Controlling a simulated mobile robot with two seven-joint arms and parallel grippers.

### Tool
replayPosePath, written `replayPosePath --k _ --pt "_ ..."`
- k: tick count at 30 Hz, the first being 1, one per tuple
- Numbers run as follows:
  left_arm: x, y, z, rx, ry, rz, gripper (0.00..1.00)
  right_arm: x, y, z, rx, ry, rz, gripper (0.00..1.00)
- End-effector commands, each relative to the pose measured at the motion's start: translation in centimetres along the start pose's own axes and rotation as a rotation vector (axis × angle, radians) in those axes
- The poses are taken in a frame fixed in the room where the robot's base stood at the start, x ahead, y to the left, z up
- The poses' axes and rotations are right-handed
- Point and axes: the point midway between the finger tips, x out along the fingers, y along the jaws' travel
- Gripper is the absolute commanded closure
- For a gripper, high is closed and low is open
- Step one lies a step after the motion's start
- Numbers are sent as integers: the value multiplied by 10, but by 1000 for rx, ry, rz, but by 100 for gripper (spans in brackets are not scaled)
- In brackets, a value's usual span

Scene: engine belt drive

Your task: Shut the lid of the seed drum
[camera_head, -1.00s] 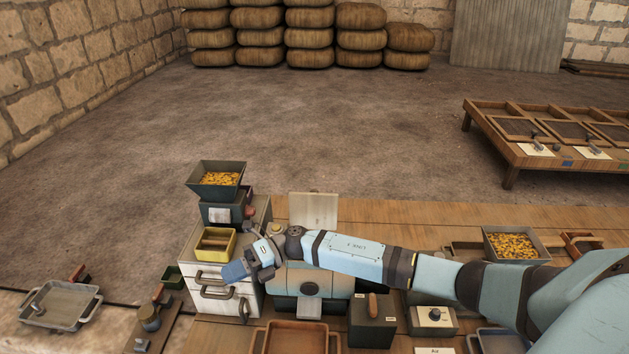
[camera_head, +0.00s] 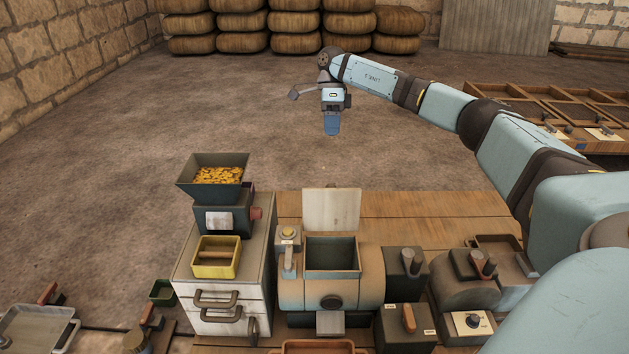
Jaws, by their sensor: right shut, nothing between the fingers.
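The seed drum (camera_head: 310,292) is a pale, rounded body on the bench with a square opening on top and a dark, empty-looking inside. Its lid (camera_head: 332,209) is a pale flat plate standing upright at the back edge of the opening, so the drum is open. My right gripper (camera_head: 331,126) is shut and empty, its blue fingers pointing down. It is raised above and beyond the lid, apart from it. My left gripper is not in view.
Left of the drum, a white drawer cabinet (camera_head: 222,305) carries a hopper (camera_head: 216,177) of yellow seeds and a yellow box (camera_head: 216,258). Dark lever boxes (camera_head: 403,272) stand close on the drum's right. The air above the drum is clear.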

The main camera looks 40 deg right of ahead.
Motion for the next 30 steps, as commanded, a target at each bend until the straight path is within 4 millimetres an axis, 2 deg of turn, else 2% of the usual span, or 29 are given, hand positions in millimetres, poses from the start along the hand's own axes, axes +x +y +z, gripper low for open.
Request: replayPosePath --k 1,3,9,21,27,30 --pt "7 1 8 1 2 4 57 10 -5 -1 1 -1 -1 100" --pt "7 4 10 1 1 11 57 12 -6 -1 1 -1 -1 100" --pt "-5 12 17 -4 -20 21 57 28 -6 -2 1 2 0 100" --pt "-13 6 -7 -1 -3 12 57 110 -4 -1 1 2 2 100" --pt "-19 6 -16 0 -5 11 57 116 23 -1 0 -1 -2 100" --pt "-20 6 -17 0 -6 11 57 120 30 -1 -1 -1 0 100"
